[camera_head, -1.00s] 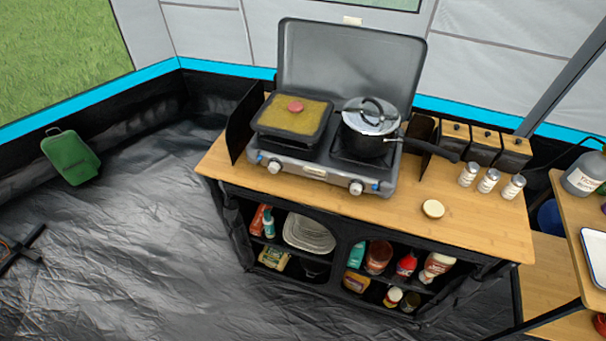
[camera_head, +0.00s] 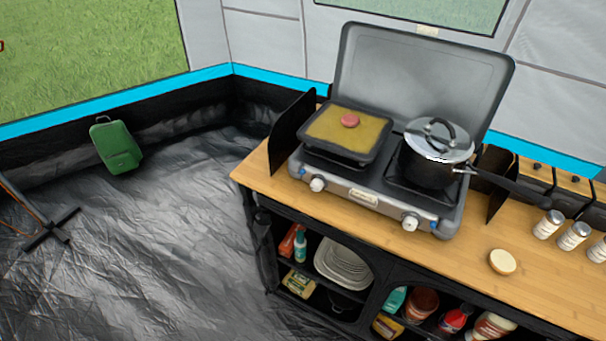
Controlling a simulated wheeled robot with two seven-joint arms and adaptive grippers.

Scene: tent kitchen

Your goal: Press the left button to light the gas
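The gas stove (camera_head: 364,196) stands on the wooden counter with its lid raised behind it. Its front panel has a left knob (camera_head: 317,184) and a right knob (camera_head: 410,223). A small blue left button (camera_head: 302,171) shows beside the left knob, and a blue right button (camera_head: 435,226) shows at the panel's right end. A square pan (camera_head: 349,133) with yellow food and a round reddish piece sits on the left burner. A lidded pot (camera_head: 430,171) sits on the right burner. No flame is visible. Neither gripper is in view.
The wooden counter (camera_head: 335,217) has a small round lid-like item (camera_head: 502,262) and several shakers (camera_head: 548,224) on the right. Shelves below hold plates (camera_head: 342,262) and bottles. A green case (camera_head: 116,146) stands at the tent wall. The dark floor left of the counter is mostly clear.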

